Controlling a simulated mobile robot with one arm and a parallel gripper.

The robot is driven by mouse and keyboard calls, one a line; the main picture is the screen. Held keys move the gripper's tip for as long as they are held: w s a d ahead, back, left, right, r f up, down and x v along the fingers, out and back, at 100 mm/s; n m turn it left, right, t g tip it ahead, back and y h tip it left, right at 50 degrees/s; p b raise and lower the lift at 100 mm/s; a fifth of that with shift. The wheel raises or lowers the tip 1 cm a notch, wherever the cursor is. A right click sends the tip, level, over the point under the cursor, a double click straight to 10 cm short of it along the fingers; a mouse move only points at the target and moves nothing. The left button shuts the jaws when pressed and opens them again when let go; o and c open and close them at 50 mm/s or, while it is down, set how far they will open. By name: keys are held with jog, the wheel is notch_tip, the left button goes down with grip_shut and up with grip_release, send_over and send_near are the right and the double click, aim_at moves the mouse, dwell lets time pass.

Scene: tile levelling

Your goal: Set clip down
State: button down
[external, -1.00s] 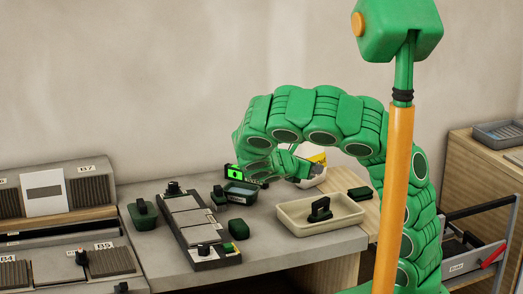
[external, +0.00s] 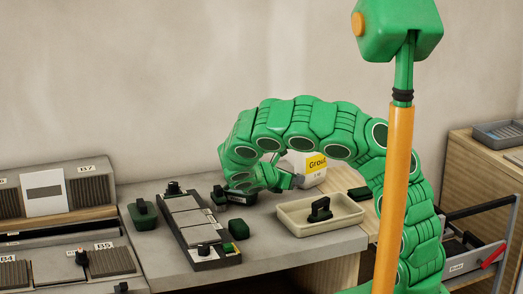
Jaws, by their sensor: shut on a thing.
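The dark rack (external: 188,262) holds several grey tiles (external: 186,203) and has black knobbed pieces at both ends. The beige tray (external: 290,228), right of and in front of the gripper, holds a black handled piece (external: 320,209).
A Grout container (external: 315,170) stands behind the gripper. A dark green block (external: 238,229) and a dark green handled piece (external: 143,214) flank the rack. A dark block (external: 360,193) lies right of the tray. Bare bench shows at the front (external: 285,252).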

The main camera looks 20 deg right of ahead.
aim_at(293, 198)
jog(key=shift+w+f, duration=0.45)
jog(key=shift+f, duration=1.65)
jog(key=shift+f, duration=0.15)
jog(key=c, duration=1.2)
grip_release()
jog(key=shift+c, duration=0.2)
jog(key=shift+a+r, duration=0.2)
jog(key=v, duration=1.1)
jog(key=shift+s+a, duration=0.15)
jog(key=shift+a, duration=0.15)
jog(key=shift+r, duration=0.1)
